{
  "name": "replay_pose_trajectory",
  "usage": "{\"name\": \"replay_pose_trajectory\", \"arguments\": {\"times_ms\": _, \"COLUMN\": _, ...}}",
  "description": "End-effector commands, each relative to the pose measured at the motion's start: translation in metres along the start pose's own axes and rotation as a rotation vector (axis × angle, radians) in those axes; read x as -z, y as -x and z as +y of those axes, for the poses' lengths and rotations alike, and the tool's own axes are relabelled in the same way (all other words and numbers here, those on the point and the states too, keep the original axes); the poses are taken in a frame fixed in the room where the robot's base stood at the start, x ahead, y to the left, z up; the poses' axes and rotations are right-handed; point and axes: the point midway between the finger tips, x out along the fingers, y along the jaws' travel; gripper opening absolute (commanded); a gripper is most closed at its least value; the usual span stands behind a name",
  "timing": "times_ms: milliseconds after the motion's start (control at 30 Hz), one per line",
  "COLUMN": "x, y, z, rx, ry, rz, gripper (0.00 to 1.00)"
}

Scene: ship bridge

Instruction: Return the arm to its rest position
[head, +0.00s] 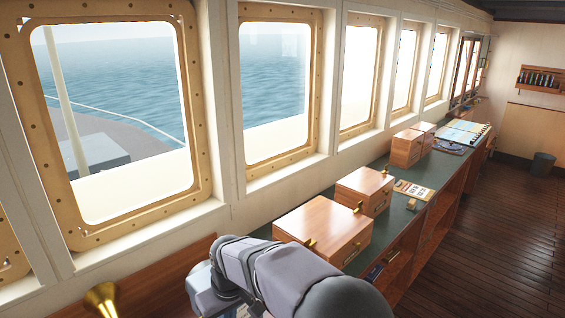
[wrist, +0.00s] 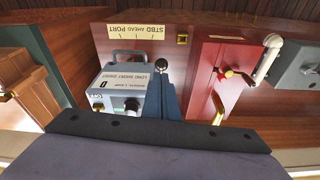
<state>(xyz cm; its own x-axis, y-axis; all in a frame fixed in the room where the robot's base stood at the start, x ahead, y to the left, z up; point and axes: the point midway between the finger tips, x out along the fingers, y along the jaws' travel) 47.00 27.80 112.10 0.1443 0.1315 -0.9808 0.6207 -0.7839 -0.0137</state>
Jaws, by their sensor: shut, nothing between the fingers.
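My gripper (wrist: 163,85) shows in the wrist view as dark blue fingers pressed together, with nothing held between them. A dark knob on a pale ring shows right at the fingertips; I cannot tell whether they touch it. In the head view my grey arm reaches from the bottom edge up and left, beside the wooden counter boxes. The fingers are not visible there.
A large wooden box (head: 322,226) stands close to my arm on the green counter (head: 412,214), with a smaller wooden box (head: 364,190) behind it. A brass horn (head: 102,298) is at lower left. Windows line the wall. The wooden floor (head: 500,240) at right is clear.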

Motion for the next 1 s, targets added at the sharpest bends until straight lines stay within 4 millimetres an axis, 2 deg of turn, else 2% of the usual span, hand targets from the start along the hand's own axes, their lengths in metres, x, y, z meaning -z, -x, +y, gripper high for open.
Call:
{"name": "replay_pose_trajectory", "arguments": {"times_ms": 33, "x": -0.021, "y": -0.014, "z": -0.001, "rx": 0.0, "ry": -0.016, "rz": -0.043, "gripper": 0.0}}
{"name": "replay_pose_trajectory", "arguments": {"times_ms": 100, "x": -0.053, "y": -0.031, "z": -0.002, "rx": -0.001, "ry": -0.039, "rz": -0.102, "gripper": 0.0}}
{"name": "replay_pose_trajectory", "arguments": {"times_ms": 200, "x": -0.105, "y": -0.042, "z": -0.003, "rx": -0.005, "ry": -0.07, "rz": -0.178, "gripper": 0.0}}
{"name": "replay_pose_trajectory", "arguments": {"times_ms": 333, "x": -0.175, "y": -0.043, "z": 0.011, "rx": -0.015, "ry": -0.146, "rz": -0.254, "gripper": 0.0}}
{"name": "replay_pose_trajectory", "arguments": {"times_ms": 500, "x": -0.266, "y": -0.033, "z": 0.034, "rx": -0.023, "ry": -0.282, "rz": -0.319, "gripper": 0.0}}
{"name": "replay_pose_trajectory", "arguments": {"times_ms": 600, "x": -0.308, "y": -0.024, "z": 0.045, "rx": -0.026, "ry": -0.386, "rz": -0.325, "gripper": 0.0}}
{"name": "replay_pose_trajectory", "arguments": {"times_ms": 700, "x": -0.325, "y": -0.016, "z": 0.06, "rx": -0.038, "ry": -0.484, "rz": -0.286, "gripper": 0.0}}
{"name": "replay_pose_trajectory", "arguments": {"times_ms": 833, "x": -0.322, "y": -0.005, "z": 0.084, "rx": -0.065, "ry": -0.582, "rz": -0.208, "gripper": 0.0}}
{"name": "replay_pose_trajectory", "arguments": {"times_ms": 1000, "x": -0.327, "y": -0.001, "z": 0.099, "rx": -0.079, "ry": -0.65, "rz": -0.182, "gripper": 0.0}}
